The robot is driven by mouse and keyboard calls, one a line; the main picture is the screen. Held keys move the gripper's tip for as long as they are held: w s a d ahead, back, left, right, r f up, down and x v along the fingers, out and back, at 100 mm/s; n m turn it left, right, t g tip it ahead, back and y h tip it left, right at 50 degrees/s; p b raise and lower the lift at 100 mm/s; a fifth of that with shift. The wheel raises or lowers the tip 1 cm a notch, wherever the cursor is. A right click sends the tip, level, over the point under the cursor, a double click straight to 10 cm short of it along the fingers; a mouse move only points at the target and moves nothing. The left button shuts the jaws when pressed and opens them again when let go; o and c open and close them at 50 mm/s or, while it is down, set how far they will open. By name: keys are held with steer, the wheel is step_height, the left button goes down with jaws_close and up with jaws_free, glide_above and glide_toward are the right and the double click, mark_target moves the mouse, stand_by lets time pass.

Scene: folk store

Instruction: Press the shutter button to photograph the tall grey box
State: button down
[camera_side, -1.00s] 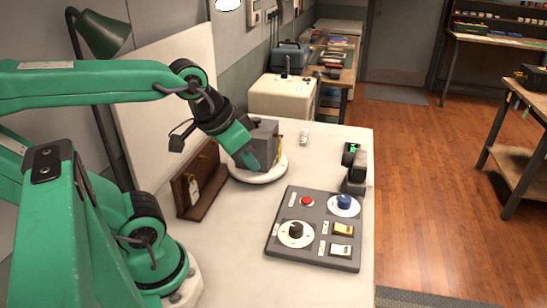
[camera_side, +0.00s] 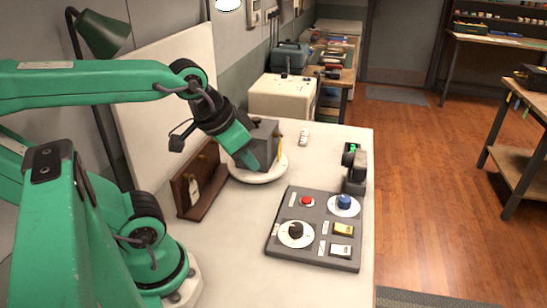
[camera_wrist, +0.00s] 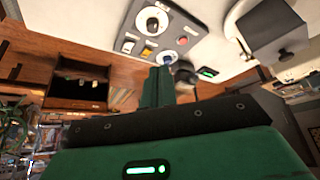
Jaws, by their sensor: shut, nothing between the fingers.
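A grey box (camera_side: 266,131) stands on a round white turntable (camera_side: 262,178) in the side view; my gripper partly hides it. The box also shows at the upper right of the wrist view (camera_wrist: 272,28). My gripper (camera_side: 252,164) is shut and empty, its tip in front of the box; I cannot tell whether they touch. The wrist view shows the closed fingers (camera_wrist: 158,88). A dark camera-like device (camera_side: 357,172) with a green display stands at the table's right edge. A grey control panel (camera_side: 279,248) carries a red button (camera_side: 307,201); no shutter label is readable.
The panel also has a blue knob (camera_side: 344,202), a black dial (camera_side: 296,231), a yellow switch (camera_side: 343,229) and a white switch (camera_side: 341,250). A brown wooden holder (camera_side: 184,195) stands left of the turntable. A small white item (camera_side: 304,136) lies behind. The front of the table is clear.

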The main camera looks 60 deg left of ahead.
steer(key=shift+w, duration=0.1)
steer(key=m+g, duration=0.6)
steer(key=m, duration=0.3)
glide_above(307, 199)
step_height(307, 199, down, 8)
steer(key=shift+r, duration=0.25)
steer(key=shift+d+f, duration=0.1)
step_height(307, 199, down, 14)
steer(key=shift+r, duration=0.1)
stand_by(0.8)
